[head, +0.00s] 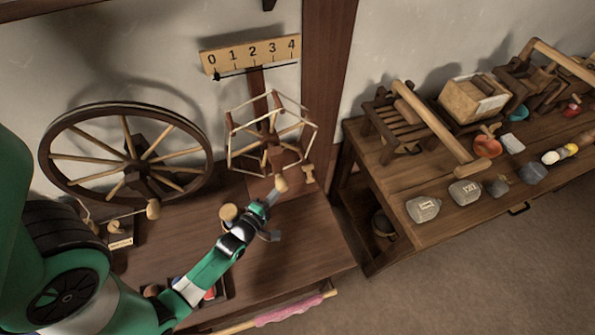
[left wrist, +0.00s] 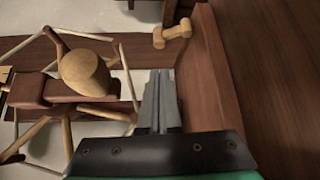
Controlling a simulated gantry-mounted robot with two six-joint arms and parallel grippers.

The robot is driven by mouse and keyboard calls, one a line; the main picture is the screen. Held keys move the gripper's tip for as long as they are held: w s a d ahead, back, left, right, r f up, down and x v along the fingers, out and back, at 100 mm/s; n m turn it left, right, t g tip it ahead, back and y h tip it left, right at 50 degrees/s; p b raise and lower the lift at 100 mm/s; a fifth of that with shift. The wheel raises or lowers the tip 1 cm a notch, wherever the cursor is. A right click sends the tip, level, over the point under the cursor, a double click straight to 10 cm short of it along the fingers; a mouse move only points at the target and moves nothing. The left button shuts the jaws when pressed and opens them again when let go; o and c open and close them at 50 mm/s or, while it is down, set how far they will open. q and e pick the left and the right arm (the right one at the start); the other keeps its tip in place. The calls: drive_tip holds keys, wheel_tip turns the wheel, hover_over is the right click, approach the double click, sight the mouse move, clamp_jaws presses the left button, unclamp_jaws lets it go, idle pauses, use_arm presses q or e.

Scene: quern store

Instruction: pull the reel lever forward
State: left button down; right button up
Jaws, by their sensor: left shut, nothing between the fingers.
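The reel (head: 268,140) is a pale six-sided wooden frame on a dark post at the back of the dark table. A rounded wooden knob (head: 281,184), which looks like the reel lever's handle, sits low at the reel's front. It shows large in the left wrist view (left wrist: 85,72), left of my fingers. My left gripper (head: 271,197) is shut and empty, its tips close beside the knob; I cannot tell whether they touch. In the left wrist view the shut fingers (left wrist: 158,100) point past the knob. My right gripper is in neither view.
A large spoked wheel (head: 125,155) stands to the left, with another knobbed rod (head: 153,209) below it. A numbered scale board (head: 250,56) hangs above the reel. A small wooden peg (head: 308,174) is right of it. A second table (head: 400,205) holds several items.

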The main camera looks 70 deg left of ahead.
sight(309, 174)
use_arm(q)
drive_tip(key=shift+w, duration=0.1)
drive_tip(key=shift+w+a+f, duration=0.1)
drive_tip(key=shift+w+a, duration=0.1)
drive_tip(key=b+x, duration=0.3)
drive_tip(key=x, duration=0.5)
drive_tip(key=shift+w+a+f+b, duration=0.1)
drive_tip(key=shift+w+b, duration=0.05)
drive_tip(key=shift+b, duration=0.2)
drive_tip(key=shift+w+a, duration=0.3)
drive_tip(key=shift+w, duration=0.05)
